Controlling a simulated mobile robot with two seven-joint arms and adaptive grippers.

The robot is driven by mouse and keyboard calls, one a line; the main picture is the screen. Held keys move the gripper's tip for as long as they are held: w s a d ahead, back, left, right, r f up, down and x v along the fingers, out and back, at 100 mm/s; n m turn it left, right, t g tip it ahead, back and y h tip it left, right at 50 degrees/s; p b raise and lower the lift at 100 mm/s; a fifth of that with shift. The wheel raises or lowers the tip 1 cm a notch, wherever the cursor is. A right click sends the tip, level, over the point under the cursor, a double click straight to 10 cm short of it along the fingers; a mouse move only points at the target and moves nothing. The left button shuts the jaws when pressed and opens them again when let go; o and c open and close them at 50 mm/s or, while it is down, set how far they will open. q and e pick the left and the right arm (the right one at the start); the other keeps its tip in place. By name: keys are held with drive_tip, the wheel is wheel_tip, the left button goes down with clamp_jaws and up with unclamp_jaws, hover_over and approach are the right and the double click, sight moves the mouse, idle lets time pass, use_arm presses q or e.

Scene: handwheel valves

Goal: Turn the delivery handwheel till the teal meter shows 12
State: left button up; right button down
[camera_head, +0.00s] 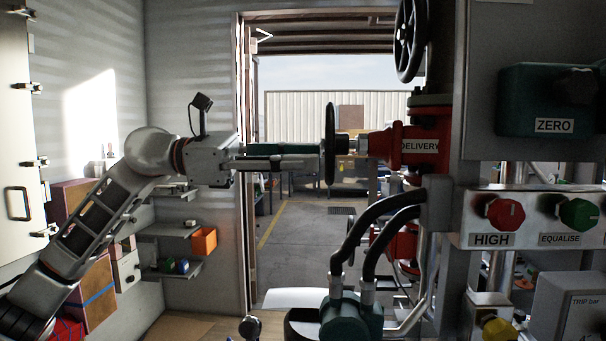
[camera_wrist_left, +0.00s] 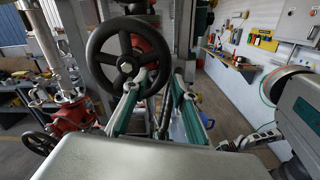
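The delivery handwheel (camera_head: 330,143) is black and shows edge-on in the head view, on a red valve body (camera_head: 405,146) labelled DELIVERY. In the left wrist view the handwheel (camera_wrist_left: 97,55) shows its round rim and spokes. My left gripper (camera_head: 318,155) reaches it from the left. In the left wrist view my left gripper (camera_wrist_left: 160,80) has its two green fingers apart, with the tips at the wheel's lower right rim; I cannot tell whether they touch it. A teal unit (camera_head: 352,320) with black hoses stands low in the middle; no reading shows.
Another black handwheel (camera_head: 409,38) is above the delivery valve. A panel at right carries a red HIGH knob (camera_head: 505,214) and a green EQUALISE knob (camera_head: 578,214). A dark teal ZERO housing (camera_head: 540,92) is above them. Shelves (camera_head: 172,229) line the left wall.

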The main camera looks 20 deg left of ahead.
sight(325, 166)
use_arm(q)
drive_tip(key=shift+s+r, duration=0.2)
drive_tip(key=p+x, duration=0.1)
drive_tip(key=x, duration=0.3)
drive_tip(key=shift+p, duration=0.3)
drive_tip(key=shift+a, duration=0.25)
drive_tip(key=shift+c, duration=1)
drive_tip(key=shift+f, duration=0.1)
clamp_jaws()
drive_tip(key=shift+o, duration=1)
unclamp_jaws()
